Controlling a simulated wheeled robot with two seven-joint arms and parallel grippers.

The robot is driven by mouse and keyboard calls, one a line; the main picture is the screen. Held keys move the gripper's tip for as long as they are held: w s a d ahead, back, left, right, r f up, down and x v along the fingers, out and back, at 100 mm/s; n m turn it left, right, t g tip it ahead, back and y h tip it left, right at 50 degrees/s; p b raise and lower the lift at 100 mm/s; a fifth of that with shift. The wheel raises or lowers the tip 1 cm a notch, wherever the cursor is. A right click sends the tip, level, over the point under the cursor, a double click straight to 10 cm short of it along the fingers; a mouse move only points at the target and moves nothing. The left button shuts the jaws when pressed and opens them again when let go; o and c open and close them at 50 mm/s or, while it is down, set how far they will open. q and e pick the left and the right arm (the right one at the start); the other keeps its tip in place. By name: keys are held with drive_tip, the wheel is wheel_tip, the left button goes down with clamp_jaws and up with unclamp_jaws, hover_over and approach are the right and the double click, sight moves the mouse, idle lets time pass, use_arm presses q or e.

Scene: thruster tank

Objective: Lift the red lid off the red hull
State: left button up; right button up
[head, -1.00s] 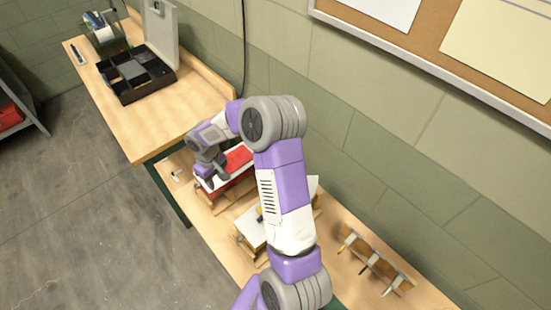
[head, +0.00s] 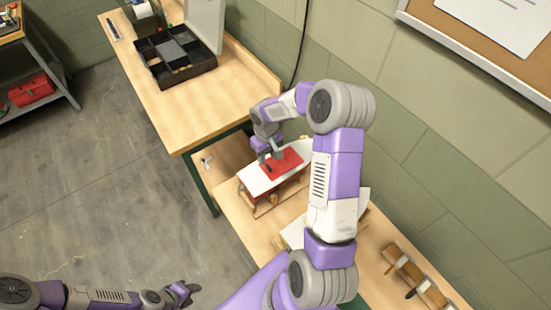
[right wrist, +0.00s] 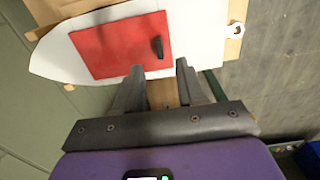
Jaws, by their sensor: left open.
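The red lid (head: 282,163) lies on the white deck of the hull (head: 254,181), which sits on a wooden stand on the workbench. In the right wrist view the lid (right wrist: 110,46) is a red rectangle with a small black handle (right wrist: 159,47), flat on the white deck (right wrist: 198,38). My right gripper (head: 270,157) is above the lid. Its fingers (right wrist: 160,69) are apart with nothing between them, just short of the handle in the picture. My left gripper (head: 187,293) is open and empty over the floor at lower left, far from the hull.
A second white-topped piece (head: 293,234) stands beside the hull, partly hidden by my right arm. A wooden rack (head: 415,275) is at lower right. A black compartment box (head: 180,62) stands on the far table. A red toolbox (head: 31,90) is on a shelf at left.

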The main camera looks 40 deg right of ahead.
sight(269, 167)
drive_tip(key=f, duration=0.5)
drive_tip(key=shift+s+f, duration=0.25)
drive_tip(key=shift+f, duration=0.1)
drive_tip(key=shift+s+r, duration=0.1)
clamp_jaws()
